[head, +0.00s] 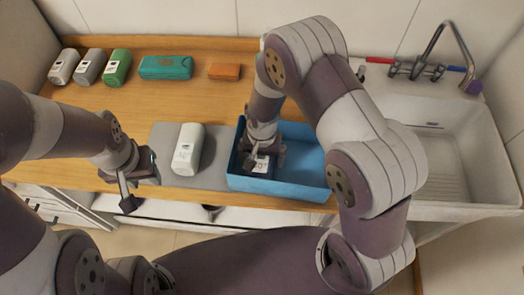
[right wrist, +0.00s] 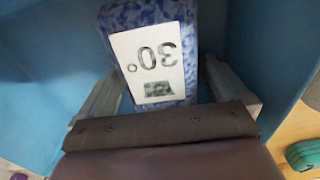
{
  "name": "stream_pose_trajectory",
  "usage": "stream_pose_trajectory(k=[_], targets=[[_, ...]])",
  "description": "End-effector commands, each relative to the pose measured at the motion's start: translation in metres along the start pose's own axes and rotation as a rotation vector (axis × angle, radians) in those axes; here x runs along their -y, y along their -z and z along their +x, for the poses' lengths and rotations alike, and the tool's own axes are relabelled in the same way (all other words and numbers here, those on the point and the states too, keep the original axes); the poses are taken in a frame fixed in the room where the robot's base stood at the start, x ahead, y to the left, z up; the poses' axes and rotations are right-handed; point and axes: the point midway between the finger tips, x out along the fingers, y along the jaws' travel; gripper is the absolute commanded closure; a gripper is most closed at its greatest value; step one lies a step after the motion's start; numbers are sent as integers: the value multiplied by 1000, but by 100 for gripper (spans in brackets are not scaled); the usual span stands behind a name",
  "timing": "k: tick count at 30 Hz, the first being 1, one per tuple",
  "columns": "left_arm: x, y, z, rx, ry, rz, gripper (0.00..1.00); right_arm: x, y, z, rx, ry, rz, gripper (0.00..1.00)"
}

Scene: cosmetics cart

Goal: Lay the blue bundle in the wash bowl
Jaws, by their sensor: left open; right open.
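The blue bundle (right wrist: 188,25), speckled blue with a white label marked 30°, lies in the blue wash bowl (head: 290,189). In the head view the bundle (head: 263,168) is at the bowl's left side, mostly hidden by my right gripper. My right gripper (head: 262,160) is open and down inside the bowl. In the right wrist view its fingers (right wrist: 163,85) stand on either side of the bundle's near end; I cannot tell whether they touch it. My left gripper (head: 138,180) is open and empty, left of the grey mat near the counter's front edge.
A white bundle (head: 188,149) lies on the grey mat (head: 165,165) left of the bowl. White, grey and green rolls (head: 116,67), a teal case (head: 166,67) and an orange block (head: 225,71) line the back. A sink (head: 440,155) is at right. The middle wood is clear.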

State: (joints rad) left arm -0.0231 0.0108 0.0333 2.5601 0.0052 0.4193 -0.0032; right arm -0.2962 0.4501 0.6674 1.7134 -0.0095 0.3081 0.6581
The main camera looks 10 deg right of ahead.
Motion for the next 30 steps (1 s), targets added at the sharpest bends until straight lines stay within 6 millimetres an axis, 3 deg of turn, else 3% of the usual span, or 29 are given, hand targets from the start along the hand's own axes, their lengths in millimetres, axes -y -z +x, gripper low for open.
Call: stream_pose_trajectory(k=[5, 15, 19, 23, 27, 30], targets=[[0, -1, 6, 0, 0, 0, 57, 1, 1, -26, -5, 4, 0, 0], [0, -2, 18, 0, 0, 0, 57, 1, 1, -103, -3, 2, 0, 0], [0, -2, 20, 0, 0, 0, 57, -2, 0, -118, -3, 2, -5, 0], [0, -2, 19, 0, 0, 0, 57, -42, -9, -136, -30, 19, -105, 0], [0, -2, 19, 0, 0, 0, 57, -96, -34, -148, -86, 30, -272, 0], [0, -2, 19, 0, 0, 0, 57, -116, -49, -150, -110, 28, -348, 0]])
